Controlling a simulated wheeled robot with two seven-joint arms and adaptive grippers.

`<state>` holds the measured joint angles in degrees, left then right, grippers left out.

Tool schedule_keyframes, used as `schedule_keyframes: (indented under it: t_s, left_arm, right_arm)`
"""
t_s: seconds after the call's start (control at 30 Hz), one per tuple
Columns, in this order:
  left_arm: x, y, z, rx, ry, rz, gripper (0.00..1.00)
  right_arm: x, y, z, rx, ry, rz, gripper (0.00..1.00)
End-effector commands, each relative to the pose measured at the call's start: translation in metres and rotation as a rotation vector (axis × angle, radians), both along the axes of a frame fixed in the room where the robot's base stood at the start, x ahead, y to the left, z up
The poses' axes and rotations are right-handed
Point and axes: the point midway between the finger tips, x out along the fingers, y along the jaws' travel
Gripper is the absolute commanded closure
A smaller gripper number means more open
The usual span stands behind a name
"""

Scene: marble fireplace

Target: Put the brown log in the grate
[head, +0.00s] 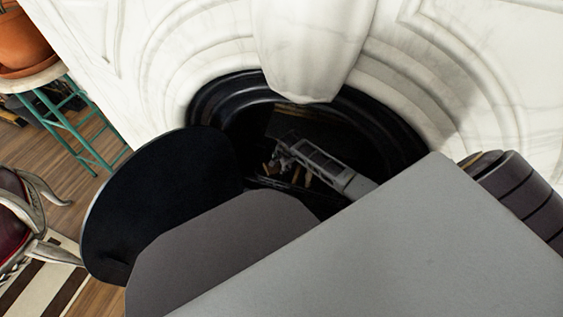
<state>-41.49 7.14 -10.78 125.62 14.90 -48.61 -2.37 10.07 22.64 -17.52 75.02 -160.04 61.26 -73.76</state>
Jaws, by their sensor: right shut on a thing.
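My right gripper (280,157) reaches into the dark opening of the marble fireplace (310,50). It is shut on the brown log, which is mostly hidden by the fingers and the shadow; only small brownish patches show around the fingertips. The grate inside the fireplace is too dark to make out clearly, so I cannot tell whether the log touches it. My left gripper is not in view.
A black arched surround (225,100) frames the opening close around my right arm. At the left stand a teal stool (70,125) with a terracotta pot (22,42) and a chair (25,215) with a dark red seat. Wooden floor shows between them.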

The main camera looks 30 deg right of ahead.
Motion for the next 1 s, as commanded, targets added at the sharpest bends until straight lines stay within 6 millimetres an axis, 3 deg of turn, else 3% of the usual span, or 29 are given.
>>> schedule_keyframes:
  t_s: [0.63, 0.67, 0.8, 1.0]
  left_arm:
    - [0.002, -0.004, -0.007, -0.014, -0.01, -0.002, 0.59]
    - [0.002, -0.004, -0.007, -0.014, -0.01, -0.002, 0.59]
    - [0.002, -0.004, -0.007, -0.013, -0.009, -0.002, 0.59]
    - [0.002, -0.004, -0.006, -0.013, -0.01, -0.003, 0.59]
  right_arm:
    - [0.001, -0.001, -0.011, -0.001, -0.002, 0.0, 0.83]
    - [0.0, 0.0, -0.011, -0.001, 0.0, 0.0, 0.36]
    - [0.0, 0.0, -0.011, 0.0, 0.0, 0.0, 0.18]
    - [0.0, 0.0, -0.011, 0.0, 0.0, 0.0, 0.17]
